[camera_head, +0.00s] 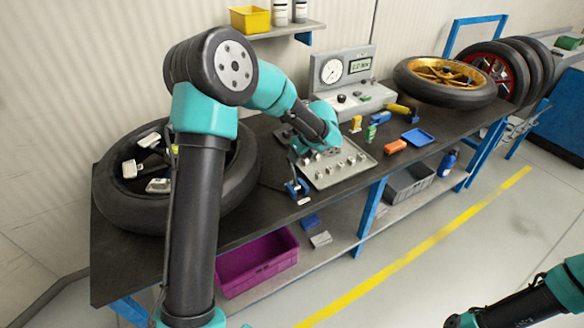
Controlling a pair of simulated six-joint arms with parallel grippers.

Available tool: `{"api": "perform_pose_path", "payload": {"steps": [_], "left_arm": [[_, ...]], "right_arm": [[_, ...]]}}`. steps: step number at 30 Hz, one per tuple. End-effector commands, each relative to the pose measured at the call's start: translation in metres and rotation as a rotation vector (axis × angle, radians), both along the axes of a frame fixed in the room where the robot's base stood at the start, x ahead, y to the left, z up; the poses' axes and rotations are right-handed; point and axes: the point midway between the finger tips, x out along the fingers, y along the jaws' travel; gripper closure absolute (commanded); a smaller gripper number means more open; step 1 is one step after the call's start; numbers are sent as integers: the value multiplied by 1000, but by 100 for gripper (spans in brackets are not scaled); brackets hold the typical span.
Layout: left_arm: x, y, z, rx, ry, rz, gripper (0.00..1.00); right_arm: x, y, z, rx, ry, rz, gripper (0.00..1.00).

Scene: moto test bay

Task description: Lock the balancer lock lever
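The dial-and-display unit (342,80), which looks like the balancer, stands at the back of the black bench. I cannot tell for sure which part is the lock lever. A small blue fixture with a dark upright part (297,188) stands at the bench's front edge, left of the parts tray, and may be it. My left gripper (298,146) is over the left part of the tray, above and behind the blue fixture. Its fingers are small and mostly hidden by my wrist. My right gripper (456,320) is low at the bottom right, away from the bench, partly cut off.
The grey tray (372,160) holds several small knobs or weights. A tyre (115,206) with pale blocks lies left. A gold-rimmed wheel (445,94) lies right. Small coloured tools and a blue dish (417,137) lie between. A purple bin (256,262) is on the lower shelf.

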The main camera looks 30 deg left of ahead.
Motion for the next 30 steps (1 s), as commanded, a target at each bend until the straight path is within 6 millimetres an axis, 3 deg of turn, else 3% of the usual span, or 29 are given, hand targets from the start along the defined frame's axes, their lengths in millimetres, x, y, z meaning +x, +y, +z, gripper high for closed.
{"api": "perform_pose_path", "payload": {"steps": [6, 12, 25, 30], "left_arm": [[1, 15, -36, 1, 5, 0, 63], [3, 26, -61, 0, 3, 0, 63], [4, 29, -70, -1, 0, 0, 63], [4, 29, -69, -1, 0, 0, 78]], "right_arm": [[0, 0, 0, 0, 0, 0, 57], [0, 0, 0, 0, 0, 0, 57], [0, 0, 0, 0, 0, 0, 57], [0, 0, 0, 0, 0, 0, 57]]}}
